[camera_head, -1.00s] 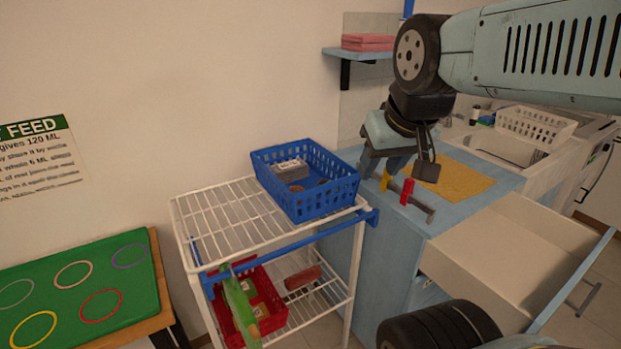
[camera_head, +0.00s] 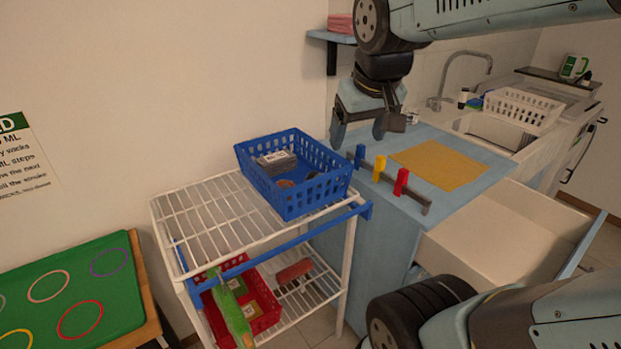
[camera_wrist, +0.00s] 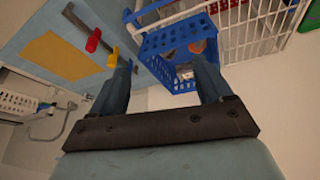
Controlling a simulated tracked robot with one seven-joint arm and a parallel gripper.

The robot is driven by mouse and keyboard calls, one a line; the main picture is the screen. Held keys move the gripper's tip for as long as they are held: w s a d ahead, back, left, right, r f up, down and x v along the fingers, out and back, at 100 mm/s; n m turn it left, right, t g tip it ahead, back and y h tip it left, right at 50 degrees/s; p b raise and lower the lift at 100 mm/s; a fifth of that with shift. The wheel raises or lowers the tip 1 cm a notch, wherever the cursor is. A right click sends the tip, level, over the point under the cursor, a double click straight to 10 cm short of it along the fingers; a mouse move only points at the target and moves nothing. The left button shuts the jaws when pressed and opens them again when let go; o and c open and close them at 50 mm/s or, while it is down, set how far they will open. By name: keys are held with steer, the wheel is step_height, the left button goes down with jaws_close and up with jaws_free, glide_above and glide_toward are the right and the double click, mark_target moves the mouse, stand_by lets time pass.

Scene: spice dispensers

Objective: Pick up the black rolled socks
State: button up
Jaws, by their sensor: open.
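I cannot make out black rolled socks for certain in either view. A blue basket (camera_head: 318,192) stands on the top shelf of a white wire cart. It holds a grey stacked item (camera_head: 276,162) and small brownish or dark pieces that are too small to identify. My gripper (camera_head: 358,133) is open and empty, pointing down to the right of the basket, above the back of the blue counter. In the wrist view my gripper (camera_wrist: 162,68) has its fingers spread, with the blue basket (camera_wrist: 157,42) beyond and partly behind the right finger.
A rail with blue, yellow and red pegs (camera_head: 400,181) lies on the counter beside an orange mat (camera_head: 440,165). An open drawer (camera_head: 500,240) juts out in front. The cart's lower shelf holds a red basket (camera_head: 265,322). The top shelf's left part (camera_head: 195,215) is bare.

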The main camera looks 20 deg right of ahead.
steer(key=w+a+f+n+g+h, duration=0.1)
steer(key=w+f+g, duration=0.15)
steer(key=w, duration=0.85)
steer(key=n+h, duration=0.2)
glide_toward(314, 174)
steer(key=shift+g, duration=0.45)
steer(key=f, duration=0.1)
steer(key=w+d+f, duration=0.1)
steer(key=f, duration=0.1)
steer(key=w+d+f, duration=0.1)
steer(key=f, duration=0.1)
steer(key=shift+s+x, duration=0.15)
steer(key=shift+x, duration=1.25)
steer(key=shift+s+x, duration=0.15)
steer(key=shift+x, duration=1.2)
steer(key=shift+a+f, duration=0.1)
steer(key=shift+a, duration=0.05)
steer(key=shift+c, duration=0.4)
steer(key=c, duration=0.7)
